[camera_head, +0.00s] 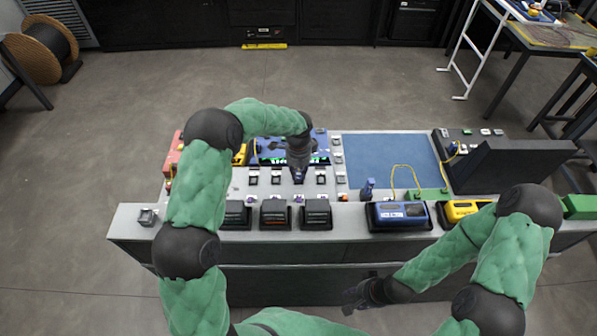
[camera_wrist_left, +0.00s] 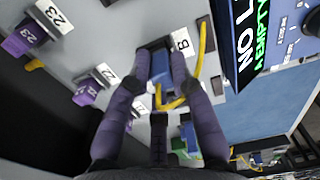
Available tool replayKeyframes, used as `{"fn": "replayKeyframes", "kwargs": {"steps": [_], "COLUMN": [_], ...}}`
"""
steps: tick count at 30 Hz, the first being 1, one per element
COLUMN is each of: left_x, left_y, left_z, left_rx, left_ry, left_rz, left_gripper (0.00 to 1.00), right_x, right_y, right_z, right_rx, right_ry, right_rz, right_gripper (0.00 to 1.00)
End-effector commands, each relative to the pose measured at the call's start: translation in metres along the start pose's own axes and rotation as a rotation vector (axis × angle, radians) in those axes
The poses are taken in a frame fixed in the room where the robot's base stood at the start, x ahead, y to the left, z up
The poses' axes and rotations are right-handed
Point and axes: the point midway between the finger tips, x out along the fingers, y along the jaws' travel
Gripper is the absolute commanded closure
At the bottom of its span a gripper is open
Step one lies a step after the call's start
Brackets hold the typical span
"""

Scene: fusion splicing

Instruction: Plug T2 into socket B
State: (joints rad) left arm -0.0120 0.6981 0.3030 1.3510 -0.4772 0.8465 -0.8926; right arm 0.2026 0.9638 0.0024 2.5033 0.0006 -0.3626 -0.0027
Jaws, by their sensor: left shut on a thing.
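My left gripper (camera_head: 299,174) points down over the grey console panel, below the lit display. In the left wrist view, its fingers (camera_wrist_left: 160,62) are shut on a blue plug (camera_wrist_left: 158,66) with a yellow cable (camera_wrist_left: 172,100). I take this plug to be T2, but no such marking is readable. A white label B (camera_wrist_left: 183,42) lies right beside the fingertips. The socket at that label is hidden by the plug and fingers, so I cannot tell whether the plug is seated. My right gripper (camera_head: 364,294) hangs in front of the console; its finger opening is unclear.
Other sockets with purple parts (camera_wrist_left: 95,86) and number labels line the panel. A display (camera_head: 290,160) stands behind the left gripper. Blue (camera_head: 398,214) and yellow (camera_head: 462,211) devices stand along the front edge.

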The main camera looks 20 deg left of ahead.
Motion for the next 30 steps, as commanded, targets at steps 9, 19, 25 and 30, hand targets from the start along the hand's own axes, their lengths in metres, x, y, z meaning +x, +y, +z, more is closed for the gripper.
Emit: {"fn": "replayKeyframes", "kwargs": {"steps": [9, 19, 25, 30], "left_x": [0.002, 0.001, -0.015, -0.047], "left_y": [0.0, 0.0, -0.001, -0.001], "left_z": [0.0, 0.0, 0.0, -0.001], "left_rx": [0.0, 0.0, -0.001, 0.0], "left_ry": [0.0, 0.0, 0.0, 0.002], "left_rz": [0.0, 0.0, -0.004, -0.005], "left_gripper": [0.52, 0.5, 0.5, 0.5], "right_x": [0.001, 0.001, 0.001, 0.001], "right_y": [0.0, 0.0, 0.0, 0.0], "right_z": [0.0, 0.0, 0.0, 0.0], "right_rx": [0.0, 0.0, 0.0, 0.0], "right_ry": [0.0, 0.0, 0.0, 0.0], "right_rz": [0.0, 0.0, 0.0, 0.0], "right_gripper": [0.6, 0.6, 0.6, 0.6]}}
